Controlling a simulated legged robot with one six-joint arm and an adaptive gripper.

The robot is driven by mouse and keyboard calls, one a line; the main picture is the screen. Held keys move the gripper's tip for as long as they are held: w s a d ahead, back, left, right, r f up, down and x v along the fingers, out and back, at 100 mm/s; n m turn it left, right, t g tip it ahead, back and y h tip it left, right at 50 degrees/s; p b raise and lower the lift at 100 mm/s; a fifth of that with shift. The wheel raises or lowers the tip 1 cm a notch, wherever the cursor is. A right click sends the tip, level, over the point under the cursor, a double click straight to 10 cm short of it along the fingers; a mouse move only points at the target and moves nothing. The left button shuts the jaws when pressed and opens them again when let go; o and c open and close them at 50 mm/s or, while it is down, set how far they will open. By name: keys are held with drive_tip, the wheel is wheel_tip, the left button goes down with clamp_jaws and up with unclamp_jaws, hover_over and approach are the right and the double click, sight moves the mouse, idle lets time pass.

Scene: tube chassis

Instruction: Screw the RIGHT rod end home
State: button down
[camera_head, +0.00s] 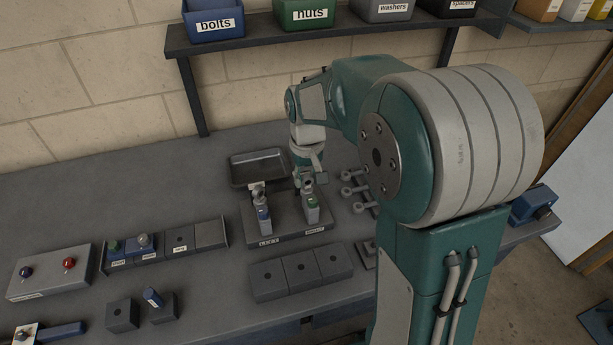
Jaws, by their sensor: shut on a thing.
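A dark fixture (285,232) stands on the bench with two upright posts and labels along its front edge. The left post (262,213) carries a blue mark. The right post (311,212) carries a green mark. My gripper (309,184) points down at the top of the right post and is shut there on the right rod end. The rod end is mostly hidden by the fingers and too small to make out, so its thread and how deep it sits cannot be told.
A dark tray (258,170) lies behind the fixture. Several loose rod ends (357,207) lie just right of it. A block with square sections (300,275) sits in front. A shelf with labelled bins (216,20) hangs above. The bench (120,200) is clear at the back left.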

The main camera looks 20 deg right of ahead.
drive_tip(key=shift+m, duration=0.5)
drive_tip(key=m, duration=0.3)
drive_tip(key=shift+m, duration=0.9)
drive_tip(key=shift+m, duration=1)
drive_tip(key=m, duration=0.3)
